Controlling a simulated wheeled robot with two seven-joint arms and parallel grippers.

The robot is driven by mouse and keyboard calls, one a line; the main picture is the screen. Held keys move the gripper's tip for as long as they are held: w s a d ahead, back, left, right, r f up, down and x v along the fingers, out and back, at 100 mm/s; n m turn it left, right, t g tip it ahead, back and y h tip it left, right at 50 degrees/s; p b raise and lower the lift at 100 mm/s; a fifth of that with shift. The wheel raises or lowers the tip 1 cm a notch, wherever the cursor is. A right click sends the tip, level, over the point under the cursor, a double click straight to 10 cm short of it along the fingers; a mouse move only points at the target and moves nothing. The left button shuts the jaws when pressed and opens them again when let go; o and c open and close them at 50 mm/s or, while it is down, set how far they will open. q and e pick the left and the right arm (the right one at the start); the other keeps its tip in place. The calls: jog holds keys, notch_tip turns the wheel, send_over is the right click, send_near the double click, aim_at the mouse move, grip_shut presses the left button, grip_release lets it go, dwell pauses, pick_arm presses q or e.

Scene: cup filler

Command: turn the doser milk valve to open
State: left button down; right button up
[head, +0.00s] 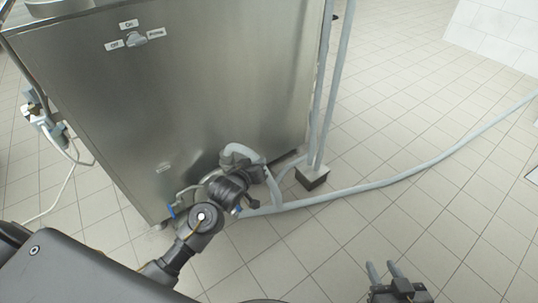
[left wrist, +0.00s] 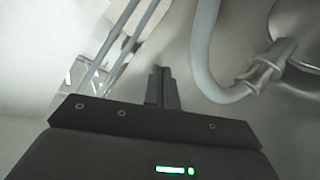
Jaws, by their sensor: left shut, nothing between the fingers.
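A steel cabinet (head: 190,90) fills the upper left of the head view. Low on its front is pipework with a blue valve handle (head: 171,211) at the left. A second small blue part (head: 237,210) shows beside my left gripper (head: 252,203). I cannot tell which one belongs to the milk valve. My left gripper is shut and empty, low by the hoses; my own wrist hides part of the pipework. In the left wrist view its closed fingers (left wrist: 160,86) point at the steel face, left of a grey hose (left wrist: 202,60) and a metal fitting (left wrist: 265,68). My right gripper (head: 384,268) is open and empty at the bottom.
A selector knob (head: 136,39) with Off, On and Prime labels is high on the cabinet. Grey pipes (head: 331,95) run up from a block (head: 312,178) at the right. A long hose (head: 400,178) crosses the tiled floor. The floor at the right is otherwise clear.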

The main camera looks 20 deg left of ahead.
pick_arm(q)
jog(key=s+d+r+m+t+h+b, duration=0.1)
jog(key=d+r+t, duration=0.3)
jog(key=r, duration=0.4)
jog(key=shift+s+r+m+h+b, duration=0.15)
jog(key=shift+m+h+b, duration=0.15)
jog(key=shift+m+h, duration=0.5)
